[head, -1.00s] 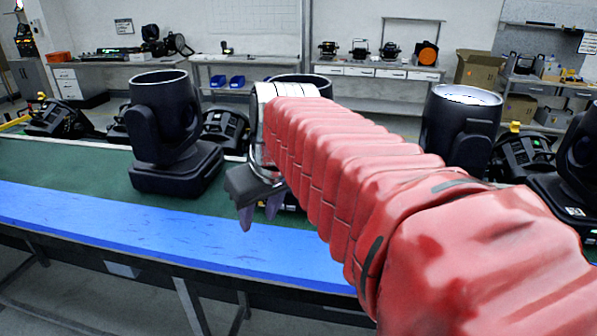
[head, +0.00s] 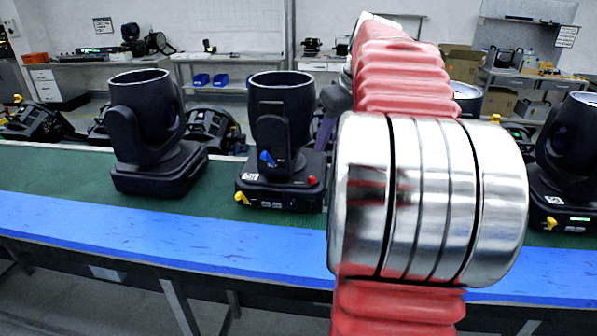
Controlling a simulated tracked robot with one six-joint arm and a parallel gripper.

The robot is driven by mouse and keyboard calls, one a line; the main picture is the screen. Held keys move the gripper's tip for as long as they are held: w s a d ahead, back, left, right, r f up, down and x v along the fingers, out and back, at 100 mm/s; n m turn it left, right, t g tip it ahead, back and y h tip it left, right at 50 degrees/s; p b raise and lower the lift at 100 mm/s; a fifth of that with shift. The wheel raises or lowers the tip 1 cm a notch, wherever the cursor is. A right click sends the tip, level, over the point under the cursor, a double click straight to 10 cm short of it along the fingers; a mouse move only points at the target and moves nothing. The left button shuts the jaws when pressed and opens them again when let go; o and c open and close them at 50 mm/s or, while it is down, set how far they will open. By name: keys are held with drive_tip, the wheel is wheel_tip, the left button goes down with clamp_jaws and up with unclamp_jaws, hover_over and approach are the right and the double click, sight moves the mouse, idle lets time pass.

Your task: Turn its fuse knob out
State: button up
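A black moving-head light (head: 283,120) stands upright in the middle of the bench. Its base carries a small red knob (head: 312,181) at the right and a yellow piece (head: 243,198) at the front left. A blue knob (head: 267,158) sits low on its yoke. Which of these is the fuse knob I cannot tell for sure. My gripper (head: 322,130) shows only as a grey body edge and a purple finger, just right of this light's head. My arm hides the rest of it, so its opening and any contact are unclear.
Another black moving-head light (head: 150,130) stands to the left, and one (head: 567,160) to the right. The bench (head: 60,185) has a green top with a blue front edge (head: 100,222). Several more fixtures lie behind. The bench front before the middle light is clear.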

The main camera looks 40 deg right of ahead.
sight(314, 178)
drive_tip(key=shift+d, duration=0.15)
drive_tip(key=x, duration=1.3)
drive_tip(key=shift+w+f, duration=0.15)
drive_tip(key=shift+f, duration=0.2)
drive_tip(key=shift+c, duration=0.6)
clamp_jaws()
